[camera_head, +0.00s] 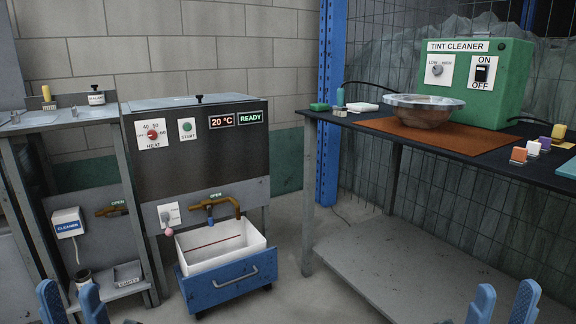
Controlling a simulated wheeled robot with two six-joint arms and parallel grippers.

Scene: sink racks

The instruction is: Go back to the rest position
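My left gripper (71,303) is at the bottom left edge of the head view. Its two blue fingers stand apart with nothing between them. My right gripper (503,304) is at the bottom right edge, also with its two blue fingers apart and empty. Both point up into the picture, and most of both arms is out of view. Neither gripper is seen touching anything.
A dark heater cabinet (180,140) stands left of centre, reading 20 °C and READY. A white bin (190,262) sits in a blue cart (215,294) before it. On the right, a table (480,165) bears a metal bowl (424,112) and a green tint cleaner (512,75).

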